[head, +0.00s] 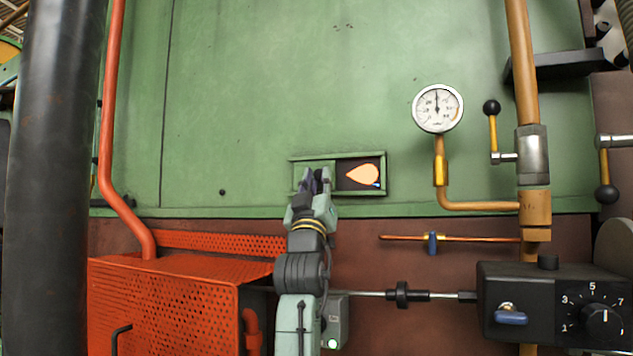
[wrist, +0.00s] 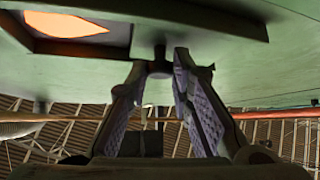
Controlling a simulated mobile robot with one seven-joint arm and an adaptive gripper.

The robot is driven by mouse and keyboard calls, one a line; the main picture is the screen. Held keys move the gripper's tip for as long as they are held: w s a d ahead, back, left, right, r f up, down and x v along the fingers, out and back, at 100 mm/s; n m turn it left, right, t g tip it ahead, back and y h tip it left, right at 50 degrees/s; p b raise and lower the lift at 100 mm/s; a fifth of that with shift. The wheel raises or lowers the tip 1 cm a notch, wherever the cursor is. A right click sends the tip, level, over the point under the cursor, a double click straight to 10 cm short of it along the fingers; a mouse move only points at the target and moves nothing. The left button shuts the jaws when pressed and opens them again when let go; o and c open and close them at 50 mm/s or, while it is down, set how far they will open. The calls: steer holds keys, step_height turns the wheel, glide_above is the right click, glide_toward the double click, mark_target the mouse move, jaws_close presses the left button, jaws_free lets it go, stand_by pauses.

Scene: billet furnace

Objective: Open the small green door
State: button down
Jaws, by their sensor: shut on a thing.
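The small green door (head: 316,164) is a sliding panel in a green frame (head: 365,155) low on the green furnace wall. It stands at the left part of the frame. To its right the opening (head: 346,186) is uncovered and shows a bright orange glow (head: 362,175). My gripper (head: 315,177) is in front of the door and hides part of it. In the wrist view my gripper (wrist: 159,68) has its two fingers on either side of a dark knob (wrist: 160,66) on the door, closed on it. The glowing opening (wrist: 90,35) also shows there at upper left.
An orange perforated guard (head: 165,300) stands at lower left, near an orange pipe (head: 108,130) and a thick dark column (head: 55,180). A pressure gauge (head: 437,108) and copper pipe (head: 525,80) are at right. A black control box (head: 545,290) is at lower right.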

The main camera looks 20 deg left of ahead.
steer(key=c, duration=1.4)
jaws_free()
steer(key=v, duration=1.2)
